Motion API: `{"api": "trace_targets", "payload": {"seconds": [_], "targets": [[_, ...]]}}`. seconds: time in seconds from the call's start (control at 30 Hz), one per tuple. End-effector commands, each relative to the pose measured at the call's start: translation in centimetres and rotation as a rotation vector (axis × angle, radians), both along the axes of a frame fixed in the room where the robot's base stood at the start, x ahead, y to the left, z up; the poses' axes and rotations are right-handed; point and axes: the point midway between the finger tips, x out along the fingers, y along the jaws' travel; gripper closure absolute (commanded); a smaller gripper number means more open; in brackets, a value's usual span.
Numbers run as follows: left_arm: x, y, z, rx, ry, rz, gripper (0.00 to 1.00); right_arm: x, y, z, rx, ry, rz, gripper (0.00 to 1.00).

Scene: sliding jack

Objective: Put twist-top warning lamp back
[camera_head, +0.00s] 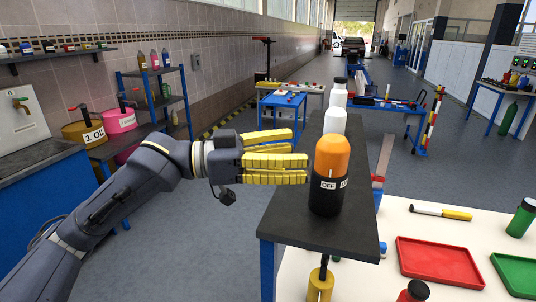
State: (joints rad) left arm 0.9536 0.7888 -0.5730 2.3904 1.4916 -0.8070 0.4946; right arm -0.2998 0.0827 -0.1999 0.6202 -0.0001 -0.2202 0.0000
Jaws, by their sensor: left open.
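The twist-top warning lamp (328,185) stands upright on a narrow dark shelf (300,222). It has an orange dome, a black body and a white label reading OFF. My left gripper (301,156) reaches in from the left, with yellow fingers extended towards the lamp. It is open and empty, its fingertips just left of the lamp at about the height where orange meets black. I cannot tell whether they touch it. My right gripper is not in view.
White bottles with dark caps (334,121) stand behind the lamp on the same shelf. At the right, a pale table (400,222) holds a red tray (440,262), a green tray (518,272), a yellow-handled tool (455,214) and small bottles. Open floor lies left of the shelf.

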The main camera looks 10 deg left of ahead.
Motion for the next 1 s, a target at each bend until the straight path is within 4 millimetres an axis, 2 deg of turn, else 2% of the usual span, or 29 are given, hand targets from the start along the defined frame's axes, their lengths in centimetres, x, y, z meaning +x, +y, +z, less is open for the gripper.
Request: {"api": "trace_targets", "payload": {"seconds": [0.1,0.3,0.6,0.7,0.77,0.87,0.97,1.0], "targets": [[-0.5,1.5,0.0,0.002,0.001,0.003,0.26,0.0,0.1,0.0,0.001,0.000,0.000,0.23],[-1.3,3.1,-0.1,0.001,0.002,0.001,0.26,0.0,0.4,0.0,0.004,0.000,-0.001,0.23],[-1.8,4.2,0.0,0.000,0.000,0.001,0.26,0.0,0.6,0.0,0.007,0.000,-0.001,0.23],[-1.3,4.4,-0.1,-0.006,0.004,0.009,0.26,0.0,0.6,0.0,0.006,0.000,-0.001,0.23],[0.0,4.7,-0.4,-0.020,0.010,0.030,0.26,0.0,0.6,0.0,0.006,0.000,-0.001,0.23],[4.2,5.8,-1.7,-0.058,0.029,0.101,0.26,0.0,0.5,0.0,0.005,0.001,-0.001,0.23],[10.3,7.9,-5.0,-0.101,0.063,0.218,0.26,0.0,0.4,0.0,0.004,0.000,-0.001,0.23],[12.9,8.9,-7.0,-0.114,0.081,0.272,0.26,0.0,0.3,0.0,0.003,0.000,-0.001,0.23]]}}
